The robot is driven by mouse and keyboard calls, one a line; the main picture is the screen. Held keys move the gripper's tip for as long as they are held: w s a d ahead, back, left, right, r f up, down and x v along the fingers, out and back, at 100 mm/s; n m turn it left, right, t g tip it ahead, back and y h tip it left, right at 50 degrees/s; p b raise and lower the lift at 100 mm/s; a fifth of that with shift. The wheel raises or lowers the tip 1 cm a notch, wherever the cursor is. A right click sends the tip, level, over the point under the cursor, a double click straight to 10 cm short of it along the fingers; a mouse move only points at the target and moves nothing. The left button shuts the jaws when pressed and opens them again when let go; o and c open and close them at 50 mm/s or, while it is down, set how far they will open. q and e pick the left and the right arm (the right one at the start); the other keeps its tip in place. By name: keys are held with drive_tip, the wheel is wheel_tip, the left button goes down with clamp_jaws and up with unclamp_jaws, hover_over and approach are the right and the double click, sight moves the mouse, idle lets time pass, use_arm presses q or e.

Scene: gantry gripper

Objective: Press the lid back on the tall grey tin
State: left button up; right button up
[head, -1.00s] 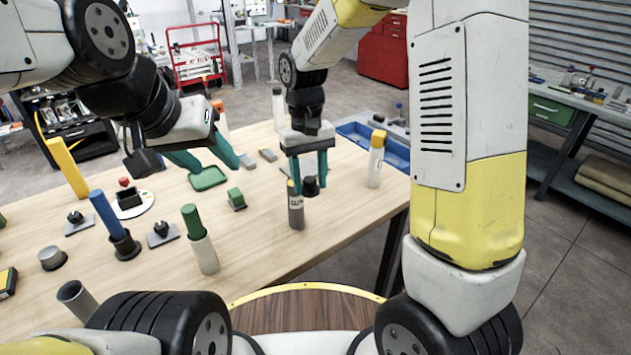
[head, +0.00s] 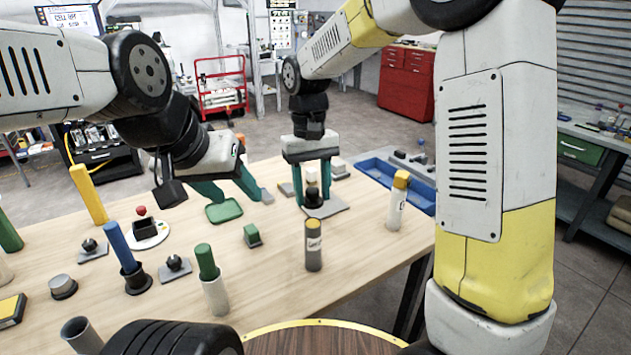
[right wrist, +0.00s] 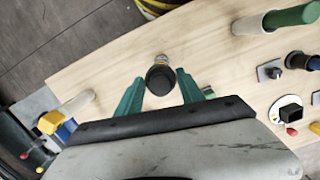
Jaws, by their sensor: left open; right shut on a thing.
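The tall grey tin (head: 313,252) stands upright near the table's front edge in the head view. It has a pale label, and its top looks yellowish and uncovered. My right gripper (head: 312,190) is shut on the black lid (head: 312,198), which appears beyond and above the tin, apart from it. In the right wrist view the dark lid (right wrist: 160,79) sits between the fingertips (right wrist: 160,74) and hides most of the tin (right wrist: 162,59). My left gripper (head: 238,192) is open and empty, left of the tin, above the green tray.
A white cylinder with a yellow cap (head: 397,203) stands right of the tin. A green block (head: 251,236) and a white tube holding a green rod (head: 214,292) stand to its left. A blue bin (head: 405,182) is at the back right. Bare wood lies around the tin.

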sight(313, 223)
drive_tip(key=shift+f, duration=2.5)
drive_tip(key=shift+f, duration=0.15)
idle(0.4)
drive_tip(key=o, duration=1.4)
drive_tip(key=shift+o, duration=0.3)
drive_tip(key=o, duration=0.4)
drive_tip(key=shift+r, duration=3.5)
